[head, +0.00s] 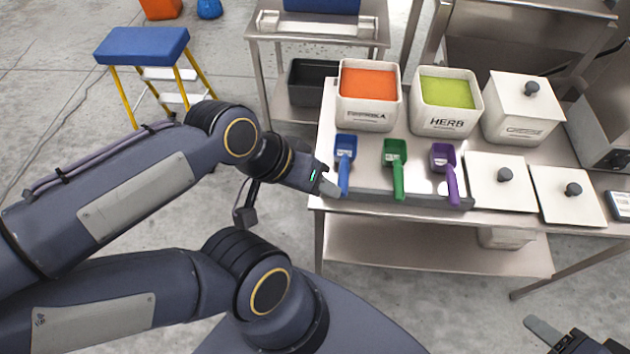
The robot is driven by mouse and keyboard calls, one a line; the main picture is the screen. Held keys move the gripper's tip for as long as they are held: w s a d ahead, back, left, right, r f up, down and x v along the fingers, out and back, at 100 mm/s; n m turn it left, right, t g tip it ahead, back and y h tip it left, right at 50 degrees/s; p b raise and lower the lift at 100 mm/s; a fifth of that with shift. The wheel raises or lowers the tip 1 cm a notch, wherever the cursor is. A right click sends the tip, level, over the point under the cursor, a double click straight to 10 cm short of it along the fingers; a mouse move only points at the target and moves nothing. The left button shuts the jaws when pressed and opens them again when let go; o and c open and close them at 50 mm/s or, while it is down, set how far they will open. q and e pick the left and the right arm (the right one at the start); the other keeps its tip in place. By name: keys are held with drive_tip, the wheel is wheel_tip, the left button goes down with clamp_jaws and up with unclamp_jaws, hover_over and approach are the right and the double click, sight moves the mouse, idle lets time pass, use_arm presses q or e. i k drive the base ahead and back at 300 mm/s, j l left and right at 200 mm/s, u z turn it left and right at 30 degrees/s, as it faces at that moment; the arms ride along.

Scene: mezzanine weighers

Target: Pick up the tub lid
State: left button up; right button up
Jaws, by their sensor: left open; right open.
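Two square white tub lids with dark round knobs lie flat on the steel table: a left lid (483,190) and a right lid (556,209). A third lid (512,90) sits on the closed tub (518,127) at the back right. An open tub with orange contents (366,113) and an open tub marked HERB with green contents (446,122) stand beside it. My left gripper (329,186) is open at the table's left front corner, next to the blue scoop. My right gripper (556,338) is open at the bottom right, apart from the table and partly cut off.
Blue (345,163), green (396,170) and purple (446,175) scoops lie on a grey rack (420,200). A weigher (610,143) stands at the right edge. A blue-topped step stool (142,46) is on the floor at left.

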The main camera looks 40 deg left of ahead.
sight(497, 182)
drive_tip(key=i+l+u, duration=0.2)
drive_tip(key=l+u, duration=0.15)
drive_tip(key=u, duration=0.15)
drive_tip(key=i+l+u, duration=0.1)
drive_tip(key=l+u, duration=0.75)
drive_tip(key=u, duration=0.15)
drive_tip(key=i, duration=0.05)
